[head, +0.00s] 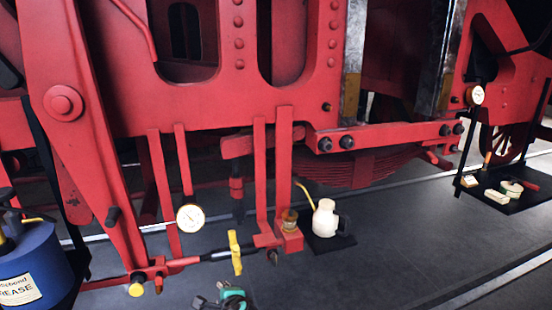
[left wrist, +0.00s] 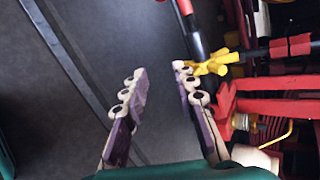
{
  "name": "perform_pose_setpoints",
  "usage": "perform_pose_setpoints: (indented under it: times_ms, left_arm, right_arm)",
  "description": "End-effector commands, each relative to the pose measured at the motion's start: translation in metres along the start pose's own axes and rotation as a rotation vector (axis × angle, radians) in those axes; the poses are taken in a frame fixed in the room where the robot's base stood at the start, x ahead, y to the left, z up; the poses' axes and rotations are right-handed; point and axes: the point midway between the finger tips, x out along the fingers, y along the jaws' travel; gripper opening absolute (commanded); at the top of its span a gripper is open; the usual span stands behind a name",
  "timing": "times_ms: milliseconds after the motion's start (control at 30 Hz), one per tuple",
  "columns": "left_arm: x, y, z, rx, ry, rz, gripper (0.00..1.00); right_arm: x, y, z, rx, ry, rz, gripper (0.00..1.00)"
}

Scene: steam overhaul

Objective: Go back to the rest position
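My left gripper (head: 228,299) shows only in part at the bottom edge of the head view, below the yellow cross-shaped handle (head: 235,253). In the left wrist view its two purple-padded fingers (left wrist: 162,95) stand apart with bare dark floor between them. It is open and empty. The yellow handle (left wrist: 210,64) appears just beyond the right fingertip there; I cannot tell whether they touch. My right gripper is in neither view.
Red locomotive framework (head: 225,105) fills the back. A cream oil can (head: 325,218) stands on a dark mat, right of a small glass cup (head: 289,220). A blue grease drum (head: 35,265) stands left. A dial gauge (head: 190,217) hangs nearby. The floor (head: 400,255) at front right is clear.

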Motion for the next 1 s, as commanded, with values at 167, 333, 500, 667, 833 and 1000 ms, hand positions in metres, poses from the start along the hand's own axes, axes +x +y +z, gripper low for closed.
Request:
perform_pose_setpoints:
  times_ms: [167, 333, 500, 667, 833, 1000]
  left_arm:
    - [-0.040, 0.035, 0.051, -0.450, 0.045, 0.157, 0.28]
    - [-0.081, 0.074, 0.078, -0.890, 0.068, 0.302, 0.28]
    - [-0.114, 0.107, 0.087, -1.255, 0.075, 0.421, 0.28]
    - [-0.129, 0.122, 0.087, -1.443, 0.076, 0.484, 0.28]
    - [-0.133, 0.126, 0.086, -1.493, 0.076, 0.501, 0.28]
    - [-0.133, 0.126, 0.086, -1.490, 0.077, 0.500, 0.28]
  right_arm:
    - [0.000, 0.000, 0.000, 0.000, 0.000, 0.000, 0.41]
    - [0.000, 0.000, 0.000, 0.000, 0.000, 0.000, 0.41]
    - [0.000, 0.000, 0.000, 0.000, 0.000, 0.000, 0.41]
    - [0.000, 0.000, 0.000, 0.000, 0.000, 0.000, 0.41]
    - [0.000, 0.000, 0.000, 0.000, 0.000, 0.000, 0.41]
    - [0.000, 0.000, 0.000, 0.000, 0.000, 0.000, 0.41]
